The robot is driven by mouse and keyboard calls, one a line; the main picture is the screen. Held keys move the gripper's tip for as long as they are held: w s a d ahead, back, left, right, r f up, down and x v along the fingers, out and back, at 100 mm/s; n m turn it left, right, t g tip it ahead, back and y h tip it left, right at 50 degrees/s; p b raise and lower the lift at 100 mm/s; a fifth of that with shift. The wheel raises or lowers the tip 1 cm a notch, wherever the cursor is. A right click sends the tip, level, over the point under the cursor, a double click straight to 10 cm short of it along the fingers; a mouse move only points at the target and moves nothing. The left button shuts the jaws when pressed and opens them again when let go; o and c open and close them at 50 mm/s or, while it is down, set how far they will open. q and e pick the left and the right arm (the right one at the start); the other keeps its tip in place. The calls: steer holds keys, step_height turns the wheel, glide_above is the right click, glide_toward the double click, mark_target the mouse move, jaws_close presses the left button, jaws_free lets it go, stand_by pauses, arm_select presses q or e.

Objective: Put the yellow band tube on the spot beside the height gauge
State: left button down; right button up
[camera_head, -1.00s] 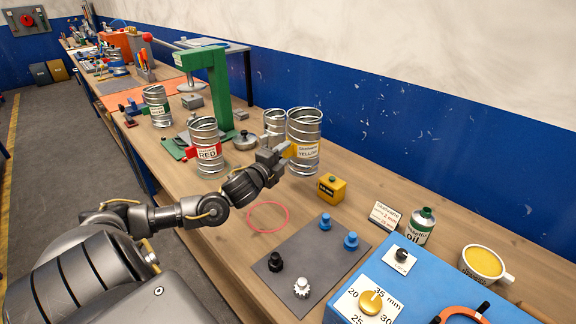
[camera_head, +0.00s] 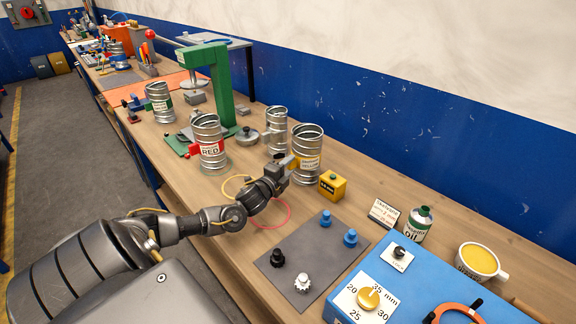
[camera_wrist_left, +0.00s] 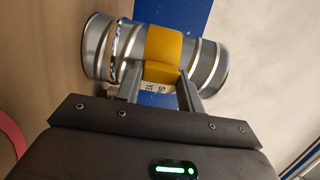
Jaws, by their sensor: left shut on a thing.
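The yellow band tube (camera_head: 308,143) is a ribbed silver metal duct with a yellow band and label. It is upright in the head view, right of the middle. My left gripper (camera_head: 284,170) is shut on its yellow band from the near left side. In the left wrist view the tube (camera_wrist_left: 97,48) lies across the jaws, its yellow band (camera_wrist_left: 166,45) between the fingers (camera_wrist_left: 160,84). I cannot tell whether its base touches the bench. A tall green frame (camera_head: 222,85) stands farther back; I cannot tell whether it is the height gauge. My right gripper is out of view.
A red-label tube (camera_head: 210,147) and a plain tube (camera_head: 275,130) stand nearby. A yellow block (camera_head: 332,185) is right of the held tube. A yellow ring (camera_head: 224,187) and a pink ring (camera_head: 289,214) mark the bench. A grey mat (camera_head: 318,255) holds several knobs.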

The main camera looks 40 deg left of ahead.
arm_select(q)
steer(key=c, duration=0.9)
jaws_free()
steer(key=shift+f, duration=0.1)
steer(key=s, duration=0.4)
steer(key=s+d+b, duration=0.1)
steer(key=s, duration=0.3)
steer(key=s+b, duration=0.1)
steer(key=s, duration=0.3)
steer(key=shift+d, duration=0.35)
